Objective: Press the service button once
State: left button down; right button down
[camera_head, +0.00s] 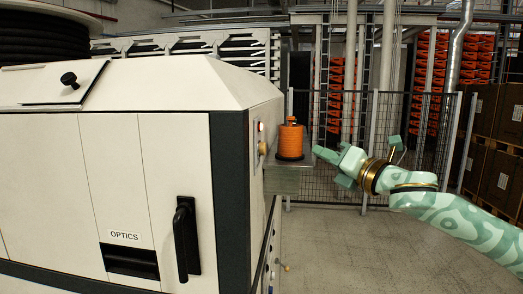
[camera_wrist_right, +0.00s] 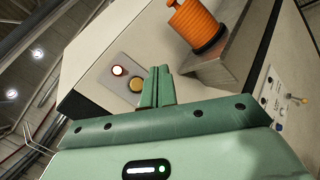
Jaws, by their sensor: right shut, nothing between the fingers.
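A round amber button (camera_head: 262,148) sits on the side of the white machine, on a small grey panel. It also shows in the wrist view (camera_wrist_right: 137,85), next to a red-lit round lamp or button (camera_wrist_right: 118,71). No label is readable there, so I cannot tell which is called service. My right gripper (camera_head: 317,151) is pale green and reaches in from the right, its fingertips pointing left toward the machine's side. It is shut and empty. In the wrist view its closed fingers (camera_wrist_right: 158,82) appear just right of the amber button. My left gripper is not in view.
An orange ribbed cylinder (camera_head: 290,140) stands on a metal shelf (camera_head: 290,180) jutting from the machine's side, close to my right fingertips. The white machine (camera_head: 60,170) fills the left. A mesh fence (camera_head: 410,125) stands behind. Grey floor (camera_head: 350,250) is clear.

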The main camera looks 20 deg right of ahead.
aim_at(262, 149)
jog(key=w+a+p, duration=0.4)
jog(key=a, duration=0.3)
jog(key=shift+w+a+p, duration=0.15)
jog(key=shift+w+p, duration=0.2)
jog(key=shift+p, duration=0.05)
dwell(0.3)
jog(key=shift+a, duration=0.1)
dwell(1.7)
jog(key=shift+w+a+p, duration=0.25)
jog(key=shift+a+p, duration=0.05)
jog(key=shift+p, duration=0.1)
